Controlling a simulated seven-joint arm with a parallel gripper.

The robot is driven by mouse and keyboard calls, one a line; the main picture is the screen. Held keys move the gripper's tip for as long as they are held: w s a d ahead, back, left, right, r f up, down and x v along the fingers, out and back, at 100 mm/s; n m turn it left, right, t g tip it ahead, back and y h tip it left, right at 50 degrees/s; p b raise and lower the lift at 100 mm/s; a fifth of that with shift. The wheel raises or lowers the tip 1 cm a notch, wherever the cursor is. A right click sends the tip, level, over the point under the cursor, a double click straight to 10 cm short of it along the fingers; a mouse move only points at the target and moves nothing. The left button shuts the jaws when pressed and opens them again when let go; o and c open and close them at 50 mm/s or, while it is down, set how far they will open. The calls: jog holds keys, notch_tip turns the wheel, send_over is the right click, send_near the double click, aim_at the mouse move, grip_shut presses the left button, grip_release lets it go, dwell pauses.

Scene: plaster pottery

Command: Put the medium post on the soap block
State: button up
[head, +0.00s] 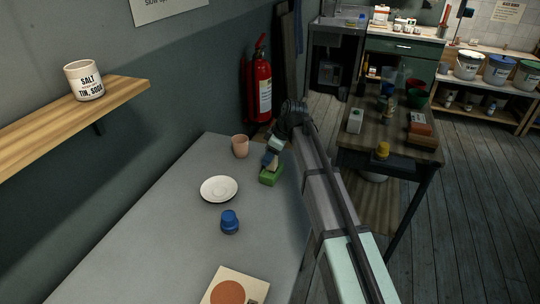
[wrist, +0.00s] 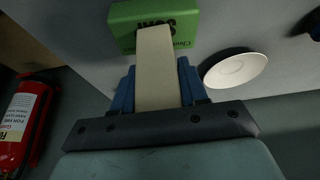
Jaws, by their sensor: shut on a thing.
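A cream-coloured post (wrist: 156,72) is held between the blue fingers of my gripper (wrist: 156,82). Its far end overlaps the green soap block (wrist: 128,22) in the wrist view. In the head view, my gripper (head: 269,160) is right above the soap block (head: 270,177), near the right edge of the grey table. The post is mostly hidden there by my gripper. I cannot tell whether the post's end touches the block or is just above it.
A white saucer (head: 218,189) lies left of the block, with a pink cup (head: 240,146) behind it. A blue jar (head: 230,222) and a card with an orange disc (head: 237,289) are nearer. A fire extinguisher (head: 263,85) hangs beyond the table. The table's left part is clear.

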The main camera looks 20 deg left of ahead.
jog(key=shift+f, duration=0.1)
jog(key=o, duration=1.2)
jog(key=v, duration=1.2)
